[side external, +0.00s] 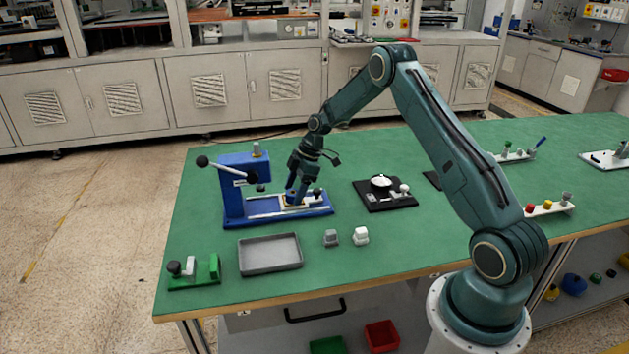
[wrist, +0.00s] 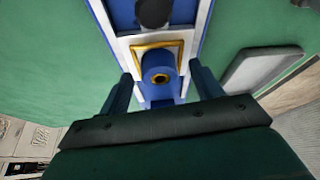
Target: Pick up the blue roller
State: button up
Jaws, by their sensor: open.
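The blue roller (wrist: 161,80) shows in the wrist view as a blue cylinder with a dark hole in its end. It sits at a gold-coloured square frame (wrist: 178,49) on the white and blue bed of the press. My gripper (wrist: 163,90) is open, with one finger on each side of the roller; I cannot tell whether either finger touches it. In the side view my gripper (side external: 294,199) points down at the bed of the blue press (side external: 233,190), and its fingers mostly hide the roller.
The press column and its black-knobbed lever (side external: 225,168) stand left of my gripper. A grey tray (side external: 270,267), a grey block (side external: 331,238) and a white block (side external: 361,236) lie in front. A black plate (side external: 399,201) with a dial is to the right. Open green table lies behind.

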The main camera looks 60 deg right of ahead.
aim_at(295, 191)
dwell(0.4)
jog(key=c, duration=1.1)
jog(key=shift+r, duration=0.15)
notch_tip(295, 191, up, 20)
jog(key=shift+f, duration=0.1)
dwell(0.4)
